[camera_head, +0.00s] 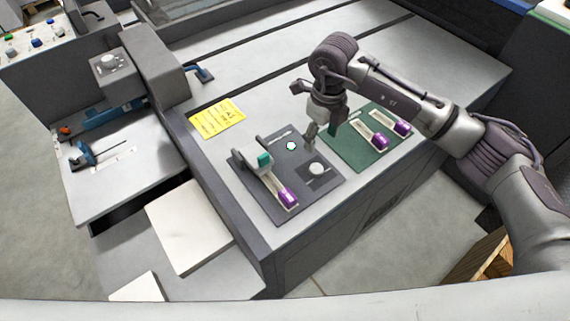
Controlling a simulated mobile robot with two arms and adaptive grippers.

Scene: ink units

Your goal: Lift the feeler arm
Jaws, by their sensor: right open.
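A dark grey plate (317,192) lies on the corner of the machine's flat top. I cannot tell for certain which part is the feeler arm. My right gripper (318,131) is open, pointing down above the plate's back right edge. Its fingers overlap the small parts there, so contact cannot be judged. My left gripper is out of view.
A green mat (348,153) with two purple-ended pieces (402,128) lies right of the plate. A yellow note (217,118) lies behind left. A lower table at left bears a blue device (86,154). The machine top (270,65) farther back is largely clear.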

